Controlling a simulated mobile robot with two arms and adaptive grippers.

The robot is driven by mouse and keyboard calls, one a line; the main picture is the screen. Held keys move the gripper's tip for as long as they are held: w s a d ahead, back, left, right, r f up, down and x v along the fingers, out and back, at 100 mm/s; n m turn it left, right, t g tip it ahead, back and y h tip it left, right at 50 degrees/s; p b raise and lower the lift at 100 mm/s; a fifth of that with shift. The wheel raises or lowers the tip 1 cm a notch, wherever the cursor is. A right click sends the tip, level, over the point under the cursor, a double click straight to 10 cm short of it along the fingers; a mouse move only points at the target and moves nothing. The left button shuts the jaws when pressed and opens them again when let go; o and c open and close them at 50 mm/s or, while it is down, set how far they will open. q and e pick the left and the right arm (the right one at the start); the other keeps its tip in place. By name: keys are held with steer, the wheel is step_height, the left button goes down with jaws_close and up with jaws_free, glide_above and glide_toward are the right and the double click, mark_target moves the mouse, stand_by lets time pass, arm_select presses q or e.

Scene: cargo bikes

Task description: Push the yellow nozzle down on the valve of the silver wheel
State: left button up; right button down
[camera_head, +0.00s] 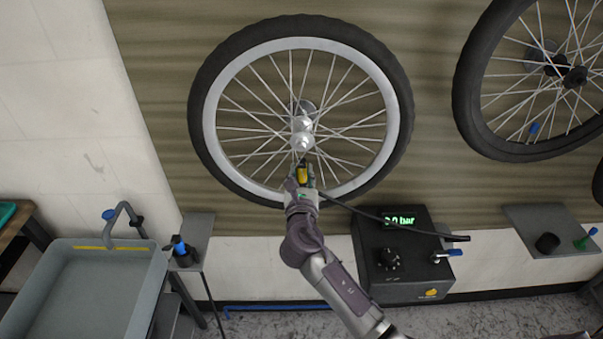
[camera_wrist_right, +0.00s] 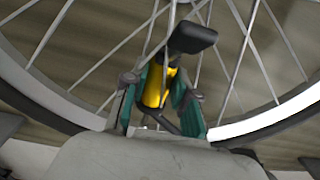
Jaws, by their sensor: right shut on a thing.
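The silver wheel (camera_head: 221,88) has a silver rim and black tyre and hangs upright on the wooden wall panel; part of its rim also shows in the right wrist view (camera_wrist_right: 60,100). My right gripper (camera_head: 304,180) is at the lower part of the wheel, in front of the spokes. It is shut on the yellow nozzle (camera_head: 303,174). In the right wrist view the yellow nozzle (camera_wrist_right: 155,87), with a black head, sits between the teal fingers (camera_wrist_right: 156,95). The valve cannot be made out. My left gripper is not in view.
A black pump box (camera_head: 400,265) with a green display stands below right, and a black hose runs from near my gripper past it. A second wheel (camera_head: 470,100) hangs at upper right. A grey basin (camera_head: 80,285) is at lower left. Small shelves (camera_head: 195,235) flank the box.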

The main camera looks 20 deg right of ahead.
steer(key=shift+f, duration=0.25)
stand_by(0.5)
steer(key=c, duration=0.7)
jaws_free()
steer(key=shift+p+v, duration=0.9)
steer(key=shift+v, duration=1.7)
steer(key=shift+p+v, duration=0.55)
steer(key=shift+v, duration=1.9)
